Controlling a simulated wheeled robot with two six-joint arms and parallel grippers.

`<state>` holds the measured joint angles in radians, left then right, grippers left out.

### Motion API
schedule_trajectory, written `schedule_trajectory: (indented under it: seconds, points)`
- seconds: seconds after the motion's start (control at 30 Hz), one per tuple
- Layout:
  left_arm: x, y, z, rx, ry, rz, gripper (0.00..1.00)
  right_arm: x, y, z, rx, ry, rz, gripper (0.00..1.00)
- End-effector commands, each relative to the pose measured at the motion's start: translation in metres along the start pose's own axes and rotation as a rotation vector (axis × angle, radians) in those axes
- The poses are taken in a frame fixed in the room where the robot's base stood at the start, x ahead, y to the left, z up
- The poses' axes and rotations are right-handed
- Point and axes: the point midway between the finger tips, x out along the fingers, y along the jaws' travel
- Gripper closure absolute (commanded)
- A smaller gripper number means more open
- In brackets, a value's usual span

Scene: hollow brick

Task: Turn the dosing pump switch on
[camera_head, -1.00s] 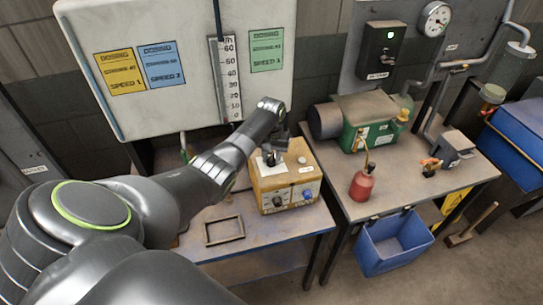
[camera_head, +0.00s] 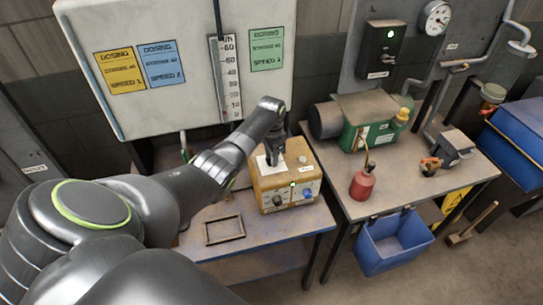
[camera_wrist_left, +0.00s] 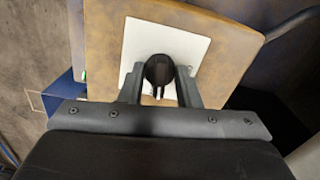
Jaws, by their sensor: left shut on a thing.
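The dosing pump (camera_head: 267,190) is a yellow-brown box on the left table, with knobs and a lit green light (camera_head: 292,184) on its front. Its switch is a black knob (camera_wrist_left: 159,70) on a white plate (camera_wrist_left: 195,47) on the top face, seen in the left wrist view. My left gripper (camera_wrist_left: 160,88) is shut on the black knob, one finger on each side. In the head view my left gripper (camera_head: 272,158) hides most of the knob. My right gripper is not in view.
An empty dark frame (camera_head: 224,230) lies on the left table. The right table (camera_head: 408,190) holds a green pump motor (camera_head: 372,125), a red oil can (camera_head: 363,185) and a small valve. A blue bin (camera_head: 392,245) hangs at its front. A white board (camera_head: 185,50) stands behind.

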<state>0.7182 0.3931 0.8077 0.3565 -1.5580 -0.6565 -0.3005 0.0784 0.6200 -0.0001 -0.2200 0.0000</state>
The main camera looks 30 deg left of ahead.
Motion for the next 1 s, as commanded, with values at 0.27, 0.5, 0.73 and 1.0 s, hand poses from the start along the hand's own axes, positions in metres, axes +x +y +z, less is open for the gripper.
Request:
schedule_trajectory:
  seconds: [0.27,0.5,0.73,1.0]
  points:
    - [-0.0024,-0.0014,-0.0017,0.127,0.005,-0.005,0.93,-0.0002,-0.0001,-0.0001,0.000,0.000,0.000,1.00]
    - [-0.0025,-0.0014,-0.0018,0.169,0.005,-0.006,0.93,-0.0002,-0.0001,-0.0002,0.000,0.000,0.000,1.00]
    - [-0.0027,-0.0015,-0.0018,0.174,0.005,-0.006,0.93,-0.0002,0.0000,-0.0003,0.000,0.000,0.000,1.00]
    - [-0.0026,-0.0014,-0.0017,0.173,0.005,-0.005,0.57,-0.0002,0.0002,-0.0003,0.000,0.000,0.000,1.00]
